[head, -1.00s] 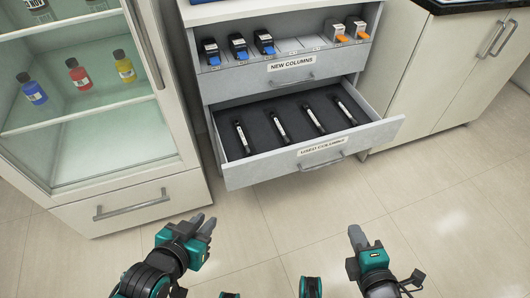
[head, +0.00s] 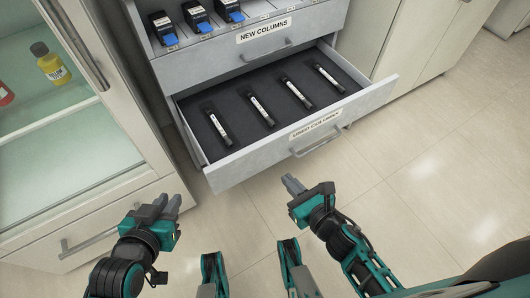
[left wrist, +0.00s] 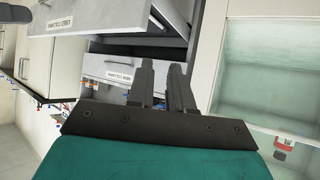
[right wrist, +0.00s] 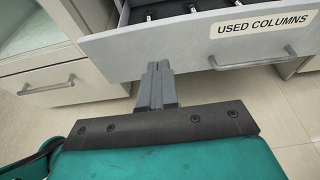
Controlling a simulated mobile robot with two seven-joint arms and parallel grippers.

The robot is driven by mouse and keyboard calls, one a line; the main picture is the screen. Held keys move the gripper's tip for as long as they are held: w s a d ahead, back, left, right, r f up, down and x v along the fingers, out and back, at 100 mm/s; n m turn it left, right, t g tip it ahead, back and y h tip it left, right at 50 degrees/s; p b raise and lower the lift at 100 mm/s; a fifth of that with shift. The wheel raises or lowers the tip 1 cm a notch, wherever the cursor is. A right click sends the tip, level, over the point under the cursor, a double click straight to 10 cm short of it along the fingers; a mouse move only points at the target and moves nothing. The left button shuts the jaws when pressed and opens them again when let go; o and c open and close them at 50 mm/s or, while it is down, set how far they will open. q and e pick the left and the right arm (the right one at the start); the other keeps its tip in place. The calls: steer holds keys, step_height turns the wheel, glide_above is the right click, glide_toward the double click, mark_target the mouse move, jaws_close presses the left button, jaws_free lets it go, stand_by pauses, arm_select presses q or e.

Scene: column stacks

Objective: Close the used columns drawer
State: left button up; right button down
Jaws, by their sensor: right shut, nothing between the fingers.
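The used columns drawer (head: 240,172) is pulled well out of the grey cabinet. Its dark inside holds several black columns with white labels (head: 261,109). Its front has a label and a bar handle (head: 318,145). My right gripper (head: 292,184) is shut and empty, in front of the drawer front and left of the handle. In the right wrist view its fingertips (right wrist: 159,66) overlap the lower edge of the drawer front (right wrist: 150,45); I cannot tell if they touch. My left gripper (head: 167,203) is empty with its fingers slightly apart, low and left of the drawer.
Above is the new columns drawer (head: 290,39) with blue-tipped columns (head: 196,19). A glass-fronted cabinet (head: 80,190) with bottles stands close on the left, near my left gripper. White cupboards are on the right. The floor in front (head: 400,220) is clear.

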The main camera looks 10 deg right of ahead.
steer(key=b, duration=0.1)
glide_toward(261, 148)
step_height(261, 148, down, 2)
steer(key=w, duration=0.2)
steer(key=shift+w+a, duration=0.85)
steer(key=shift+w, duration=0.3)
steer(key=shift+w+a, duration=0.25)
steer(key=shift+w, duration=0.5)
arm_select(q)
steer(key=shift+w+d+f, duration=0.2)
steer(key=shift+d+f, duration=0.1)
steer(key=shift+a+f, duration=0.1)
